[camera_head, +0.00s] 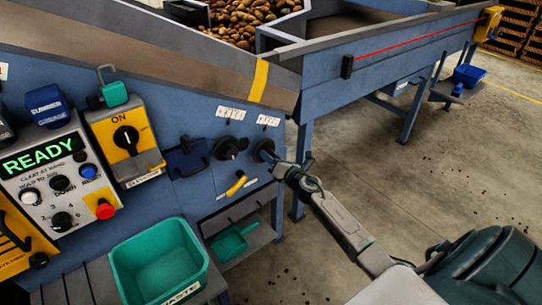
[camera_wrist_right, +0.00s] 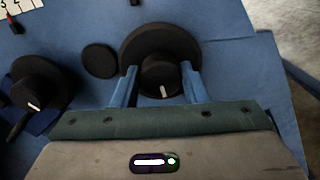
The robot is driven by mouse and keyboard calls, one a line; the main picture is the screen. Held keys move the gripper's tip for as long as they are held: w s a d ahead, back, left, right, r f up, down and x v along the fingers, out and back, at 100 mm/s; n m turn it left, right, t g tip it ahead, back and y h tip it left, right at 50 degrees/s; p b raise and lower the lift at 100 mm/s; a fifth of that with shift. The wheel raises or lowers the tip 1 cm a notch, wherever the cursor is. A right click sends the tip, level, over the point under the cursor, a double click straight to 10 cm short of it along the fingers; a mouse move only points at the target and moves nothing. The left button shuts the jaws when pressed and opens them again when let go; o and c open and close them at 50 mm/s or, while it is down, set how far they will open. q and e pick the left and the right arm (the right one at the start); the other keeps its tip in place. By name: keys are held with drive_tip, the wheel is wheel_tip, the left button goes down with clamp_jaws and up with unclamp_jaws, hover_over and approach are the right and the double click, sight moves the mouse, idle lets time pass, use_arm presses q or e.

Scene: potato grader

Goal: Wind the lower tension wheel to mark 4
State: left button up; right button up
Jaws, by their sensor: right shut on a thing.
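Two black wheels sit side by side on the blue machine side, the left one (camera_head: 230,148) and the right one (camera_head: 263,147). A white numbered scale plate (camera_head: 268,120) is above the right wheel; its numbers are too small to read. My right gripper (camera_head: 273,161) is at the right wheel. In the right wrist view its two blue fingers (camera_wrist_right: 160,80) are shut on that wheel's black hub (camera_wrist_right: 160,70), which has a short white pointer line. The wider black disc (camera_wrist_right: 155,38) shows behind the hub. My left gripper is not in view.
A control panel (camera_head: 38,190) reads READY, with a red button (camera_head: 105,209) and knobs. A yellow-handled lever (camera_head: 236,185) is below the wheels. A green waste bin (camera_head: 160,262) stands in front, and a green scoop (camera_head: 232,243) lies on a shelf. Open floor is on the right.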

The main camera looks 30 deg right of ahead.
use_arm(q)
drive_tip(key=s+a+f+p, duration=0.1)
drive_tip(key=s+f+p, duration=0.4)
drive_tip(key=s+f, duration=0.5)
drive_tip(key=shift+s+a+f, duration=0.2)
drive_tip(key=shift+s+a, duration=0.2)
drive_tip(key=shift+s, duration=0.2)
use_arm(e)
drive_tip(key=shift+f+m, duration=0.15)
drive_tip(key=shift+m, duration=6.45)
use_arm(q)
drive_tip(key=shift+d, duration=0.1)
use_arm(e)
drive_tip(key=o, duration=1)
